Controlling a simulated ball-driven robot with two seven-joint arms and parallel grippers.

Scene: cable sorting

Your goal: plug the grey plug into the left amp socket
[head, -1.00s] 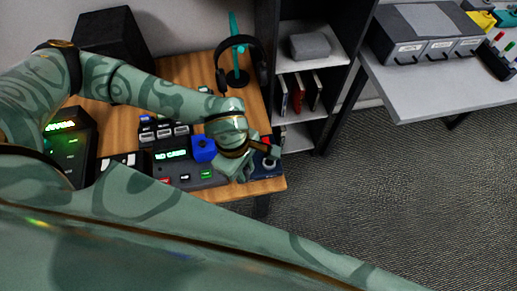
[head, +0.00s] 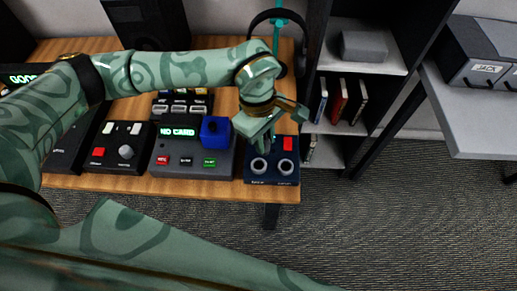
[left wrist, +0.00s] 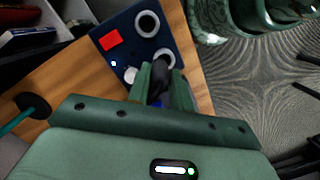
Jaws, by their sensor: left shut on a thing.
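The amp (head: 271,180) is a dark blue box at the table's front right, with a red button and two pale-ringed sockets. Its left socket (head: 259,166) and right socket (head: 286,167) both show in the head view. My left gripper (head: 262,137) is over the back of the amp, behind the left socket in that picture. In the left wrist view, it (left wrist: 162,78) is shut on the dark grey plug (left wrist: 160,74). The plug's end overlaps the left socket's ring (left wrist: 169,55); I cannot tell whether it touches. The right socket (left wrist: 147,23) looks empty. My right gripper is out of view.
A card device (head: 190,172) with a blue block (head: 215,130) stands close left of the amp. A headphone stand (head: 276,30) is behind. A dark shelf (head: 320,50) stands to the right. The table's front edge lies just before the amp.

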